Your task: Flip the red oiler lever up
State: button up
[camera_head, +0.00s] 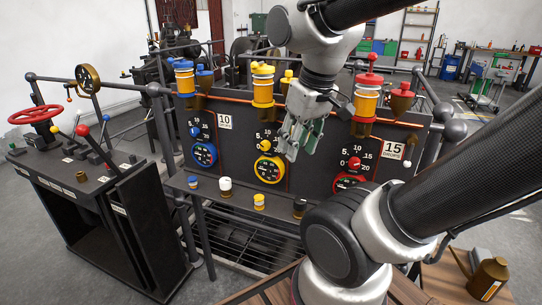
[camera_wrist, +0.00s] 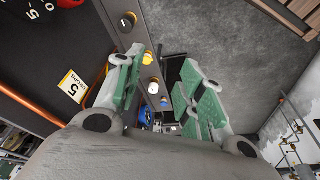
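The red oiler (camera_head: 368,100), with a red cap and amber glass body, stands on the right part of the dark panel. Below it are a red pointer knob (camera_head: 355,163) and a red-ringed dial (camera_head: 349,182). A thin lever with a white end knob (camera_head: 407,163) hangs at the panel's right, beside the 15 DROPS sign (camera_head: 393,149); I cannot tell surely whether it is the red oiler's lever. My gripper (camera_head: 300,140) is in front of the panel, left of the red oiler and apart from it. In the wrist view my gripper (camera_wrist: 160,65) is open and empty.
Yellow (camera_head: 263,90) and blue (camera_head: 184,80) oilers stand farther left. A ledge with small cups (camera_head: 259,201) runs below the dials. A console with a red handwheel (camera_head: 35,114) stands at left. An oil can (camera_head: 489,278) is at lower right.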

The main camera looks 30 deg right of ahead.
jog(key=w+a+f+n+g+h, duration=0.1)
jog(key=w+a+f+n+g, duration=0.2)
jog(key=w+f, duration=0.2)
jog(key=shift+h, duration=0.3)
dwell(0.4)
